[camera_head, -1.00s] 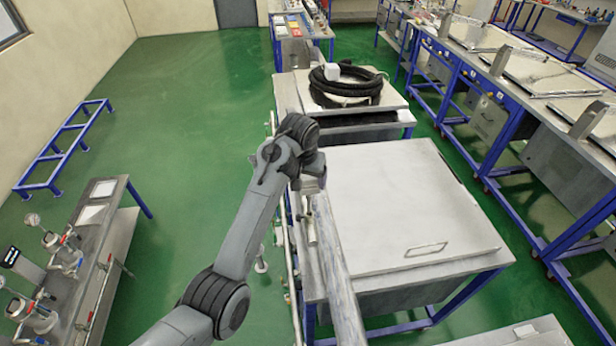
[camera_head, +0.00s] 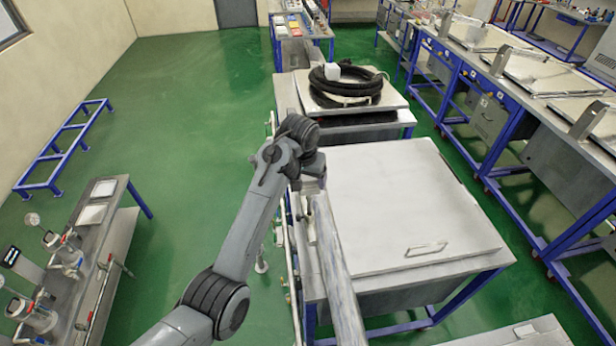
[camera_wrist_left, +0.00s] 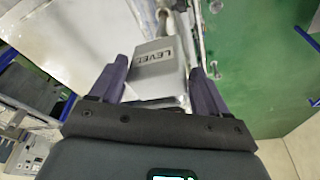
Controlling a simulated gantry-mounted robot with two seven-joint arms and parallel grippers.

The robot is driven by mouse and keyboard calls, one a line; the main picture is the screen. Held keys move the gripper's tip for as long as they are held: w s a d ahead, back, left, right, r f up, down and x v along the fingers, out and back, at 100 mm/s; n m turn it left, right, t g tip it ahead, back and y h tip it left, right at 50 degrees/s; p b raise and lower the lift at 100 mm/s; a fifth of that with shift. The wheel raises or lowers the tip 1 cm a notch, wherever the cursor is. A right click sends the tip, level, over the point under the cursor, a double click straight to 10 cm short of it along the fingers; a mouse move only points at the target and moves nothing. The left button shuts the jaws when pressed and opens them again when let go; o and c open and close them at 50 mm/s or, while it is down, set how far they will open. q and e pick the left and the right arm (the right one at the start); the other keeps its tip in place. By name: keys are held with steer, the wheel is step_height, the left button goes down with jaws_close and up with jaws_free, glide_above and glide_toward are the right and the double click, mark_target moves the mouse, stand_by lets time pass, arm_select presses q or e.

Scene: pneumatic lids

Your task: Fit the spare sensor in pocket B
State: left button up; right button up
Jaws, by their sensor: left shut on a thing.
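My left gripper (camera_wrist_left: 158,68) has its two dark fingers on either side of a grey box marked LEVEL (camera_wrist_left: 152,74) in the left wrist view and is shut on it. Whether this box is the spare sensor, I cannot tell. In the head view my left arm reaches to the left edge of the near white-lidded bench (camera_head: 400,200), and the fingertips and most of the box are hidden there. I cannot make out any pocket marked B. My right gripper is not in view.
A coil of black hose (camera_head: 345,88) lies on the bench behind. A side table with gauges and clamps (camera_head: 85,255) stands at the left, and a low blue frame (camera_head: 62,150) stands on the floor. Several lidded blue-framed benches line the right. Green floor lies open at the left.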

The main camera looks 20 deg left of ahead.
mark_target(308, 189)
arm_select(q)
steer(key=shift+s+b+x, duration=0.1)
steer(key=shift+s+x, duration=0.1)
steer(key=shift+x, duration=0.55)
steer(key=shift+s+b+x, duration=0.15)
steer(key=shift+x, duration=0.6)
steer(key=shift+s+b+x, duration=0.1)
steer(key=shift+s+x, duration=0.1)
steer(key=shift+x, duration=0.6)
steer(key=o, duration=1)
steer(key=shift+f, duration=0.1)
steer(key=shift+p+v, duration=0.35)
steer(key=shift+v, duration=3.15)
